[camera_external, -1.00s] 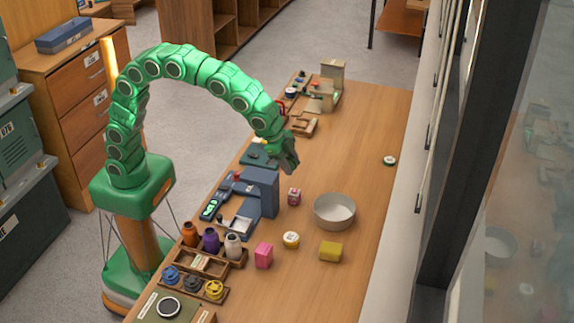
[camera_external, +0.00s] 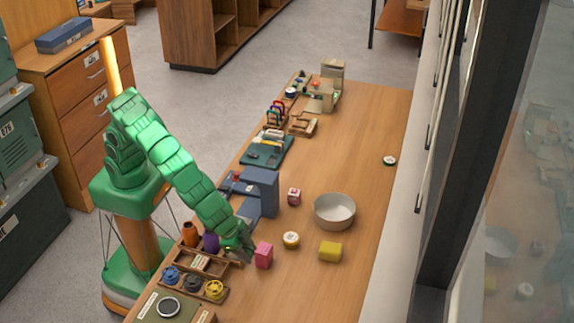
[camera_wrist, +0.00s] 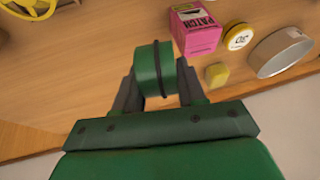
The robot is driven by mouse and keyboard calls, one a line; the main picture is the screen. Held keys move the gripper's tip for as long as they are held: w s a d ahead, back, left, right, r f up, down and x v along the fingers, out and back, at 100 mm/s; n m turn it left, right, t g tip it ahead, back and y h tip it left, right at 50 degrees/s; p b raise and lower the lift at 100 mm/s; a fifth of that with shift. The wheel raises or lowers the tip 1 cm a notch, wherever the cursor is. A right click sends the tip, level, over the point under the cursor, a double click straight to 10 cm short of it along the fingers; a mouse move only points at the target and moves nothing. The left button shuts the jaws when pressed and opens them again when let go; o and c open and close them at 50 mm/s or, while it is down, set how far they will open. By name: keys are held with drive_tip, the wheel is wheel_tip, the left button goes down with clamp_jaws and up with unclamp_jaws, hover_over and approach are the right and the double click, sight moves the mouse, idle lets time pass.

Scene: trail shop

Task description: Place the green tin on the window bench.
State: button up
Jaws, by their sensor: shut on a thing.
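A green tin (camera_wrist: 146,68) with a dark band shows in the wrist view between the two dark fingers of my gripper (camera_wrist: 160,90), which is shut on it. In the external view my gripper (camera_external: 244,252) is low at the left side of the long wooden bench (camera_external: 350,130) beside the window, just left of a pink box (camera_external: 263,255). The tin is hard to make out there. I cannot tell whether it touches the bench.
A wooden rack (camera_external: 206,262) and spools are left of my gripper. The bench's far right is mostly clear.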

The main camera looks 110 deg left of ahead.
drive_tip(key=shift+s+d+f, duration=0.2)
drive_tip(key=shift+d+f, duration=0.1)
drive_tip(key=shift+d, duration=0.15)
drive_tip(key=shift+s+d+f, duration=0.2)
drive_tip(key=shift+d+f, duration=0.05)
drive_tip(key=shift+d, duration=0.15)
drive_tip(key=shift+d+f, duration=0.1)
drive_tip(key=shift+f, duration=3.85)
drive_tip(key=shift+f, duration=0.15)
drive_tip(key=o, duration=1.1)
